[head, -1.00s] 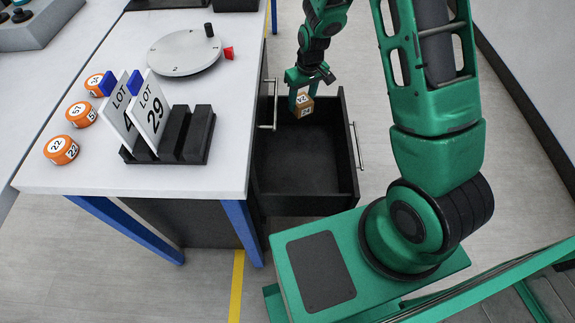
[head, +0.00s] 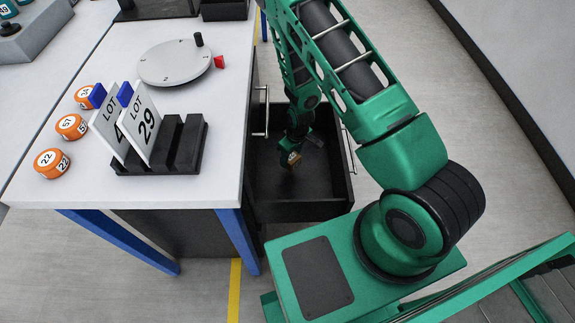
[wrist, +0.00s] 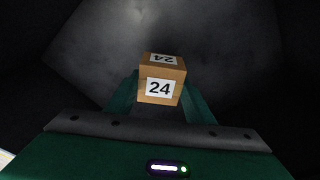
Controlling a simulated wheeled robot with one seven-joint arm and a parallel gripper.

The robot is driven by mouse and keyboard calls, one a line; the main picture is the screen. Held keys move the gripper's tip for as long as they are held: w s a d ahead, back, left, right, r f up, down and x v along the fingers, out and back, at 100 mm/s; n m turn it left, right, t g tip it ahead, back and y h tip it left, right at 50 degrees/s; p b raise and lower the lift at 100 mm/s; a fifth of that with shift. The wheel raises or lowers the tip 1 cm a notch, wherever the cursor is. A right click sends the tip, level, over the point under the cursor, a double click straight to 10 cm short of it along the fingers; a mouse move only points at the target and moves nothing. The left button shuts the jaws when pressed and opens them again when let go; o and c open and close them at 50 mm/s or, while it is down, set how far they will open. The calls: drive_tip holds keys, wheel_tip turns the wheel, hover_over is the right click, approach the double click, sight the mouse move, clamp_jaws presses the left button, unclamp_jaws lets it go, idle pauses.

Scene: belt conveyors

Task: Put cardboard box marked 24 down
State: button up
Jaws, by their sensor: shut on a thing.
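The cardboard box marked 24 (wrist: 177,95) is a small brown cube with white labels in the wrist view. My gripper (wrist: 160,96) is shut on it, with a green finger on each side. In the head view the box (head: 291,158) is small and partly hidden by my gripper (head: 298,155). Both are down inside the open black drawer (head: 300,211). I cannot tell whether the box touches the drawer floor.
The white table (head: 80,190) stands left of the drawer. It bears a turntable (head: 175,62), a black rack (head: 160,160) with lot cards, and several orange round pieces (head: 52,163). The drawer floor around the box looks empty.

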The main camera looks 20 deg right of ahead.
sight(294, 159)
drive_tip(key=shift+f, duration=2.5)
drive_tip(key=o, duration=1.1)
drive_tip(key=shift+r, duration=0.1)
drive_tip(key=r, duration=0.4)
drive_tip(key=s+r, duration=0.1)
drive_tip(key=r, duration=0.6)
drive_tip(key=shift+s+d+r, duration=0.25)
drive_tip(key=shift+d+r, duration=0.15)
